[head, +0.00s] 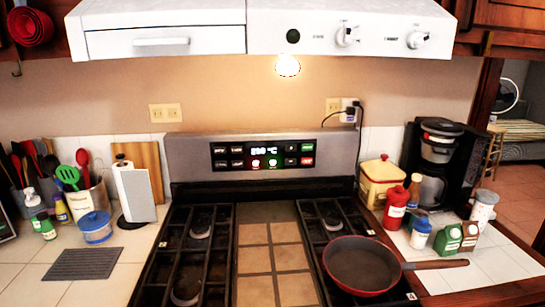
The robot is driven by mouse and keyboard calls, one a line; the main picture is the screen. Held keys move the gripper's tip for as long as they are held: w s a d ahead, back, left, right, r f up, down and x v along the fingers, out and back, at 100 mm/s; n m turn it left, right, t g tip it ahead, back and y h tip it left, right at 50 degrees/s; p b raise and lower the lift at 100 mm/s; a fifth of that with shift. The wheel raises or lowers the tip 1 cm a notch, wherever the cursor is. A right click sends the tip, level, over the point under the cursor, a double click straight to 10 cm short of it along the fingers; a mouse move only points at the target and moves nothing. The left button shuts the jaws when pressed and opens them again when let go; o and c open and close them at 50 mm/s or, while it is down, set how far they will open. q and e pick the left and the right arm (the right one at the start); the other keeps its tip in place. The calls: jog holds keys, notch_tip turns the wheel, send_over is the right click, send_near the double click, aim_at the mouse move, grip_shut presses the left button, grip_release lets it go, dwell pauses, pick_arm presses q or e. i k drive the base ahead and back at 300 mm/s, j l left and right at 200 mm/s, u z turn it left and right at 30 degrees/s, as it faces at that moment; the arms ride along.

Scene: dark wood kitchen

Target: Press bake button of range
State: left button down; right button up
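The range (184,158) stands straight ahead against the back wall, with a steel back panel above its burners. A dark control panel (262,155) sits in the middle of that back panel. It has a lit display (263,150) and small buttons on both sides and below, some lit red and green. The button labels are too small to read, so I cannot tell which one is bake. Neither of my grippers shows in the head view.
A pan (360,265) sits on the right burners, its handle pointing right. A white range hood (270,30) overhangs the range. Jars and a coffee maker (437,150) stand on the right counter. Utensils and a paper towel holder (135,190) stand on the left. The space before the control panel is clear.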

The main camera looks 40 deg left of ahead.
aim_at(217, 150)
jog(key=u, duration=1.45)
jog(key=l+z, duration=0.15)
